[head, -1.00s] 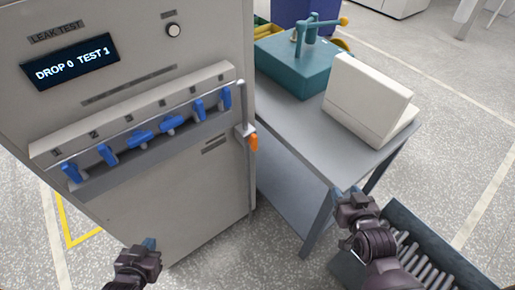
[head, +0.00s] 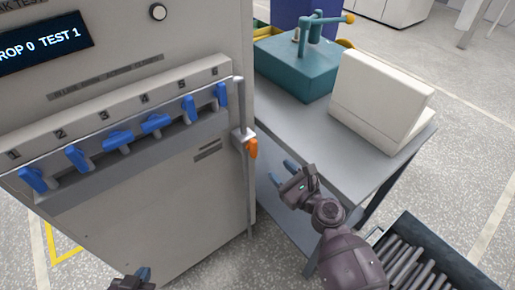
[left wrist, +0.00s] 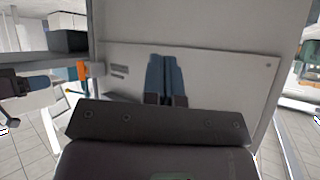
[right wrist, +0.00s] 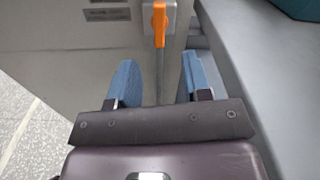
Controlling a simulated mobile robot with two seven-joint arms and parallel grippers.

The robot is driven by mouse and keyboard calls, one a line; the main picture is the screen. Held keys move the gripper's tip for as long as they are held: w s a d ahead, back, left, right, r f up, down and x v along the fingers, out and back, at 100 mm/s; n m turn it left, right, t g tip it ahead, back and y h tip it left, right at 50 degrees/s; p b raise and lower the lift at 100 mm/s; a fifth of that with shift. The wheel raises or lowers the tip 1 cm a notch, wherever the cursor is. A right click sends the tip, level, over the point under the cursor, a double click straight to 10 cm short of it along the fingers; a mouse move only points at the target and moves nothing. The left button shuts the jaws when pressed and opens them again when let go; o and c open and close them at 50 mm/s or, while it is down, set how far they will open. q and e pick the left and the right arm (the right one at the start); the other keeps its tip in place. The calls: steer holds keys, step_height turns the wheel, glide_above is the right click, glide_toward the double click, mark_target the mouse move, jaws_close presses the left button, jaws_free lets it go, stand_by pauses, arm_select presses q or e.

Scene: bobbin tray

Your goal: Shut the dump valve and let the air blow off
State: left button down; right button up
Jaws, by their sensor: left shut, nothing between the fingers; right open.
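The dump valve appears to be the orange handle (head: 251,148) on a vertical pipe at the cabinet's right front edge. It hangs down along the pipe in the right wrist view (right wrist: 159,24). My right gripper (head: 281,172) is open and empty, apart from the handle, below and right of it in the head view. In the right wrist view the handle lies beyond the fingertips, between their lines. My left gripper (head: 145,272) is shut and empty, low in front of the cabinet; its blue fingers (left wrist: 165,75) face the cabinet's lower panel.
The leak test cabinet (head: 170,200) carries a row of blue valve handles (head: 118,141) and a display (head: 45,42) reading "TEST 1". Right of it, a grey table (head: 330,150) holds a teal fixture (head: 297,68) and a white box (head: 380,95). A bin of rods (head: 425,262) stands lower right.

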mark_target(256, 147)
steer(key=w+a, duration=0.2)
steer(key=w+a+m, duration=0.1)
steer(key=w+a, duration=0.1)
steer(key=w, duration=0.1)
steer(key=w+a+m+b, duration=0.1)
steer(key=w+a, duration=0.1)
steer(key=shift+w, duration=0.4)
steer(key=shift+w+a, duration=0.3)
steer(key=shift+w, duration=0.1)
arm_select(q)
steer(key=shift+s+f, duration=0.2)
steer(key=shift+f, duration=0.55)
arm_select(e)
steer(key=shift+c, duration=0.4)
arm_select(q)
steer(key=shift+s+f, duration=0.1)
arm_select(e)
jaws_close()
